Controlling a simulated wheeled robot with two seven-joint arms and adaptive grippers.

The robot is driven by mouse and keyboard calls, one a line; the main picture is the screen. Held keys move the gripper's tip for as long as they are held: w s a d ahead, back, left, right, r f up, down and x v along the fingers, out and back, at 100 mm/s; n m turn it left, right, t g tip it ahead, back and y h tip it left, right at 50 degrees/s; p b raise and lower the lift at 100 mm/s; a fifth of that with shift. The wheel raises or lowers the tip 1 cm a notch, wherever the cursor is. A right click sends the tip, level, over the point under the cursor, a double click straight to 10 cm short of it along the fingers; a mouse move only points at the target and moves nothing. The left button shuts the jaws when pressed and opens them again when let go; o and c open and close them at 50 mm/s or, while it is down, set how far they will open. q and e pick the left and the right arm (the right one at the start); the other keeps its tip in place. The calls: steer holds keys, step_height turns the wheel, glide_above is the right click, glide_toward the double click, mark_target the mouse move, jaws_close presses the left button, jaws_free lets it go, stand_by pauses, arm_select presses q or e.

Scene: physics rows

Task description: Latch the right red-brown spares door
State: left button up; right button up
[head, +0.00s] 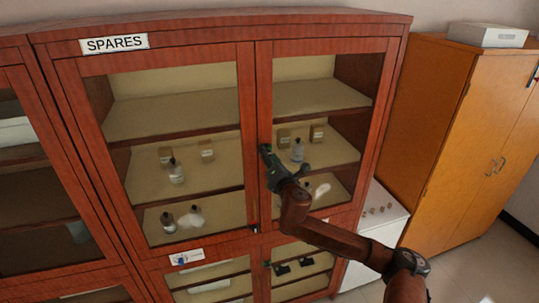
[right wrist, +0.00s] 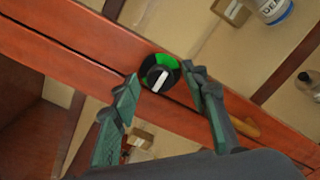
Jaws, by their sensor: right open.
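The right red-brown spares door (head: 382,95) has a glass pane and looks flush with the cabinet front in the head view. In the right wrist view a round black-and-green knob (right wrist: 161,74) with a white pointer sits on the door's wooden stile. The pointer lies roughly across the stile's length. My right gripper (head: 267,151) is at the left edge of this door, in front of the knob, which it hides in the head view. In the right wrist view its open fingers (right wrist: 163,84) stand on either side of the knob; contact cannot be told. My left gripper is out of view.
The left spares door (head: 247,110) adjoins this one, under the SPARES sign (head: 114,43). Bottles and small boxes stand on shelves behind the glass. Lower glass doors (head: 262,290) sit below. A white low cabinet (head: 388,228) and an orange cabinet (head: 430,130) stand at the right.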

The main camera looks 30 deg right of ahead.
jaws_close()
stand_by(0.5)
steer(key=shift+f+m+p, duration=0.15)
steer(key=shift+m+p, duration=0.85)
steer(key=shift+m, duration=7.9)
